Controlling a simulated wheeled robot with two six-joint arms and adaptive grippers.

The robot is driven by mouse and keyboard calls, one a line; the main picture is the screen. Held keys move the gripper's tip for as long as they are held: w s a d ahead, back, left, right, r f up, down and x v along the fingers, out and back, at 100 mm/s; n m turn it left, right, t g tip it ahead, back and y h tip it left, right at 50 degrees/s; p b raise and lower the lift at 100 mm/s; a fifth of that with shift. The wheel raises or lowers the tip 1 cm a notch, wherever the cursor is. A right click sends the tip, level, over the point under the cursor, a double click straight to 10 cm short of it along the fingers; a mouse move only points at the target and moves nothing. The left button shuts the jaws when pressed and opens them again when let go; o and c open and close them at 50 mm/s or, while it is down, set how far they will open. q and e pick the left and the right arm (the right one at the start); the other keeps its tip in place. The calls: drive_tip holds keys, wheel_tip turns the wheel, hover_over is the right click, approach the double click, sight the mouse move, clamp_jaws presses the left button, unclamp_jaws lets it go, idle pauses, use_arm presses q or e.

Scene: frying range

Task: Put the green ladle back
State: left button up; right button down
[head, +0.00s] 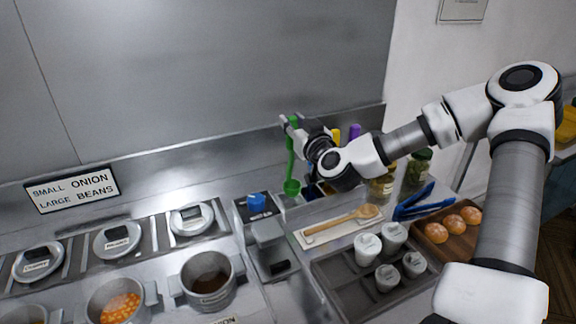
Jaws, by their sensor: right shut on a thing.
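The green ladle (291,187) hangs upright in my right gripper (289,124), which is shut on the upper part of its handle. Its bowl is at the lower end, low over the counter's back, just left of a dark holder. I cannot tell whether the bowl touches anything. The holder, partly hidden behind my right wrist, has a yellow handle (336,136) and a purple handle (354,132) standing in it. My left gripper is out of the frame.
A wooden spoon (342,222) lies on a white board. Blue tongs (424,203), a grey tray (338,291) of small containers, and a wooden board with brown round items stand at right. Several pots (208,281) and lidded wells fill the left. A sign (72,189) stands behind.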

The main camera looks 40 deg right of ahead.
sight(291, 146)
drive_tip(key=f, duration=0.6)
drive_tip(key=shift+w+d+f, duration=0.1)
drive_tip(key=shift+w+f, duration=0.25)
drive_tip(key=shift+w, duration=0.05)
drive_tip(key=shift+s+r, duration=0.2)
drive_tip(key=shift+f+b, duration=0.15)
drive_tip(key=shift+b, duration=0.2)
drive_tip(key=c, duration=0.9)
unclamp_jaws()
drive_tip(key=shift+w+f, duration=0.1)
drive_tip(key=shift+w, duration=0.05)
